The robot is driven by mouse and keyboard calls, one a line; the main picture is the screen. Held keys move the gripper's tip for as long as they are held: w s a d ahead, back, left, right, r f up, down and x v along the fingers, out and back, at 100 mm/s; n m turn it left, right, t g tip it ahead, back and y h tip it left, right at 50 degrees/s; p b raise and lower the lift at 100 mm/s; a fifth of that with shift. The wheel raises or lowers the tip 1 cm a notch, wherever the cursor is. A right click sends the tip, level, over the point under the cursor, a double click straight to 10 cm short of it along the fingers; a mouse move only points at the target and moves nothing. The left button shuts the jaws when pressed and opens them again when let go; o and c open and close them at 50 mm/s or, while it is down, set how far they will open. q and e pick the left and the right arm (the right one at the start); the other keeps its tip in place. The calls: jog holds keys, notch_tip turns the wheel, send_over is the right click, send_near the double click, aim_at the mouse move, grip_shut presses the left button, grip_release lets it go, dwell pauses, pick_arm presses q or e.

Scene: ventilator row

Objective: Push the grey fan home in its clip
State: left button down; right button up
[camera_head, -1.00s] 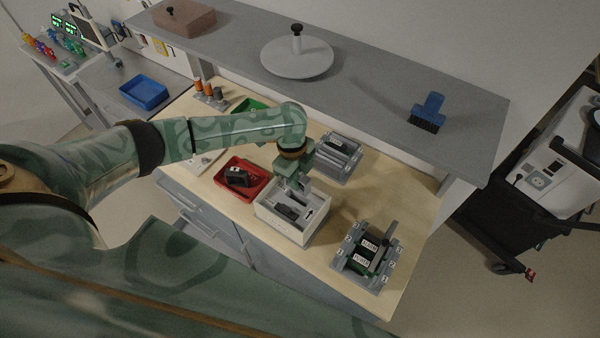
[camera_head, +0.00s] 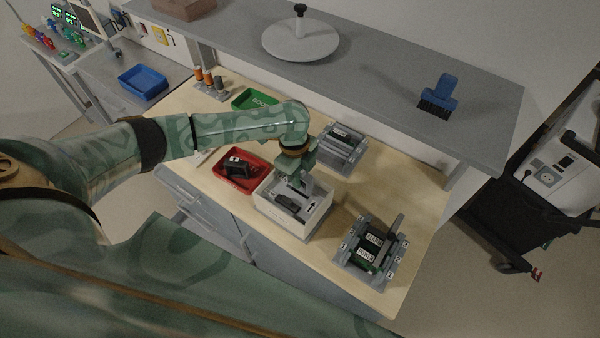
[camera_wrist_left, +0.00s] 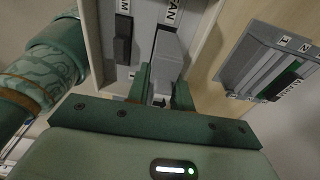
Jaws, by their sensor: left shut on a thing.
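The open white housing (camera_head: 284,223) stands on the wooden bench. My left gripper (camera_head: 304,186) points down into it. In the left wrist view, my left gripper (camera_wrist_left: 161,90) is shut on a grey block, which I take to be the grey fan (camera_wrist_left: 171,48). The clip is hidden by the fan and fingers, so I cannot tell how deep the fan sits. My right gripper is not in view.
A red tray (camera_head: 222,172) with a dark part stands left of the housing, a green tray (camera_head: 240,104) behind. A grey rack (camera_head: 342,148) stands behind right, and a rack with labelled green boards (camera_head: 371,252) at front right. A grey shelf (camera_head: 385,100) overhangs the back.

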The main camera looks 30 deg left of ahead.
pick_arm(q)
jog(key=shift+f, duration=0.35)
dwell(0.7)
jog(key=shift+f+p, duration=0.1)
jog(key=shift+p, duration=0.2)
jog(key=shift+f, duration=0.2)
dwell(0.5)
jog(key=shift+f+b, duration=0.4)
jog(key=shift+f, duration=0.25)
jog(key=shift+f, duration=0.2)
jog(key=shift+f+b, duration=0.45)
jog(key=shift+f, duration=0.1)
jog(key=shift+s, duration=0.15)
jog(key=shift+s+f, duration=0.1)
jog(key=shift+f, duration=0.1)
